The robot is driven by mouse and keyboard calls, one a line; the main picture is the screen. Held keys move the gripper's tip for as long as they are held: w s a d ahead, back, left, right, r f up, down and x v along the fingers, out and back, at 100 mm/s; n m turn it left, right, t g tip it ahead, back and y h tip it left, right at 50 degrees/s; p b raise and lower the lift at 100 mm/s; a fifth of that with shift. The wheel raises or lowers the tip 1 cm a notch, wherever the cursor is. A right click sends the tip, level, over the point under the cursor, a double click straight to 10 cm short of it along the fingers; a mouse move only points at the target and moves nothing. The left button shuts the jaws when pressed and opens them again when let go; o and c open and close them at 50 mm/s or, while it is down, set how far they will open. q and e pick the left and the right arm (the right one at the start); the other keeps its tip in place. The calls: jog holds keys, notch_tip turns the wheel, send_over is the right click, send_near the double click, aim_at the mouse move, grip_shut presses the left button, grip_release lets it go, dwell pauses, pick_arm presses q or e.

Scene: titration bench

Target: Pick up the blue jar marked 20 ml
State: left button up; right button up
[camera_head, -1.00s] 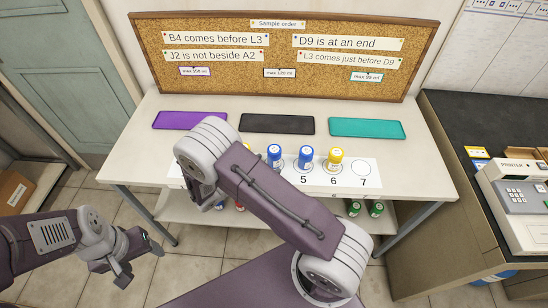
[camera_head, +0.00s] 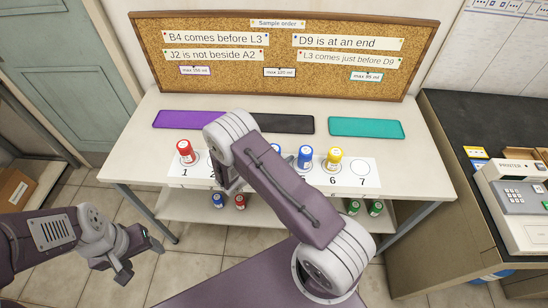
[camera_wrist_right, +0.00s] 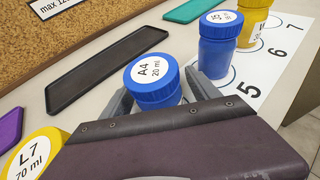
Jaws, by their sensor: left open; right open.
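The blue jar marked A4, 20 ml (camera_wrist_right: 155,82) stands upright in the right wrist view. My right gripper (camera_wrist_right: 157,88) is open, with one grey finger on each side of this jar; I cannot tell whether they touch it. In the head view my right forearm hides most of this jar and the gripper. A second blue jar (camera_wrist_right: 217,45) stands just beyond the right finger; in the head view it is at place 5 (camera_head: 305,156). My left gripper (camera_head: 142,262) is open and empty, low at the left, away from the table.
A yellow jar marked L7, 70 ml (camera_wrist_right: 32,155) is close at the lower left. A yellow jar (camera_head: 334,158) stands at place 6 and a red jar (camera_head: 185,151) at place 1. Purple (camera_head: 190,119), black (camera_head: 295,124) and teal (camera_head: 366,128) trays lie empty behind.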

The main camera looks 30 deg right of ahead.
aim_at(275, 149)
jog(key=c, duration=1.4)
jog(key=r, duration=0.4)
jog(key=shift+s+a+r, duration=0.1)
jog(key=shift+s+r, duration=0.2)
jog(key=s+r, duration=0.2)
jog(key=s, duration=0.1)
jog(key=s+r, duration=0.2)
jog(key=s, duration=0.2)
jog(key=s+r, duration=0.2)
jog(key=s, duration=0.2)
jog(key=shift+a+r, duration=0.25)
jog(key=shift+a, duration=0.1)
